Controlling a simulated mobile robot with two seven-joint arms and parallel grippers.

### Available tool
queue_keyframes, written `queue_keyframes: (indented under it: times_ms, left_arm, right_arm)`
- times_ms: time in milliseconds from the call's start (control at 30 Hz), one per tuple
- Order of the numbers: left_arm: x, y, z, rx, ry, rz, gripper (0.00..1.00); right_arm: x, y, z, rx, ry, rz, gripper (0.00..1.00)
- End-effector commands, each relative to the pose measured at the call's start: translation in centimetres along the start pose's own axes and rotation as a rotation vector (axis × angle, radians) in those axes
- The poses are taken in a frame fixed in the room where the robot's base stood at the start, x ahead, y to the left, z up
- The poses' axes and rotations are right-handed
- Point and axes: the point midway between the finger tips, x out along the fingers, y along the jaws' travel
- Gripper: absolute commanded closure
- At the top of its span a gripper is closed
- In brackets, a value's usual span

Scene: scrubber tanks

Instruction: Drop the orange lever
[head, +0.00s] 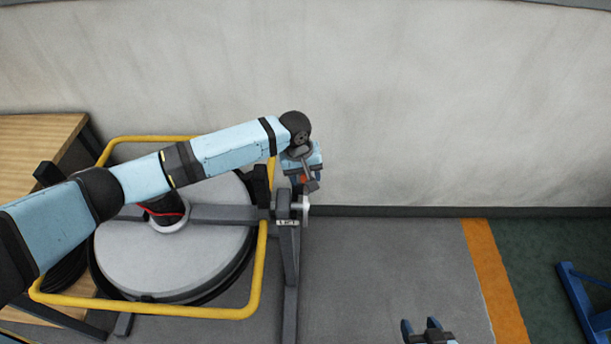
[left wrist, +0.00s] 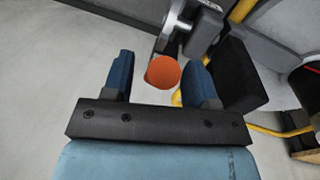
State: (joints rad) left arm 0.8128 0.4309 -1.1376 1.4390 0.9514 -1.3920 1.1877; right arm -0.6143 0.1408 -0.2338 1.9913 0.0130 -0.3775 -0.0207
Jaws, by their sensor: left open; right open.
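The orange lever shows its round orange end (left wrist: 163,72) between the two blue fingers of my left gripper (left wrist: 158,68) in the left wrist view. The fingers are open, with a visible gap on the left side; the end is closer to the right finger. In the head view only a small orange patch of the lever (head: 304,179) shows beside my left gripper (head: 306,175), above a grey bracket (head: 291,207). My wrist hides most of it. My right gripper (head: 421,325) is open and empty at the bottom edge of the head view.
A round grey tank lid (head: 170,262) with a yellow tube frame (head: 190,311) lies under my left arm. A grey post (head: 290,270) stands below the bracket. A wooden surface (head: 35,140) is at left. The wall is behind; grey floor (head: 390,260) at right is clear.

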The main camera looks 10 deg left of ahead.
Motion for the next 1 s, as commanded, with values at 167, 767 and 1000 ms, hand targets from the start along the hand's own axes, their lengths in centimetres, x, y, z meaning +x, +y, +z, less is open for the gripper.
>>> queue_keyframes:
  times_ms: [167,767,1000]
  left_arm:
    - [0.8,0.0,0.0,0.000,0.000,-0.001,0.47]
    - [0.7,0.0,0.0,0.000,0.001,0.000,1.00]
    - [0.8,-0.1,0.8,0.007,0.048,0.006,1.00]
  right_arm:
    - [0.0,-0.1,0.0,0.002,0.001,0.000,0.47]
    - [-0.1,-0.1,-0.3,0.002,0.005,-0.001,0.47]
    - [-1.1,-0.2,-1.8,0.002,0.004,-0.002,0.47]
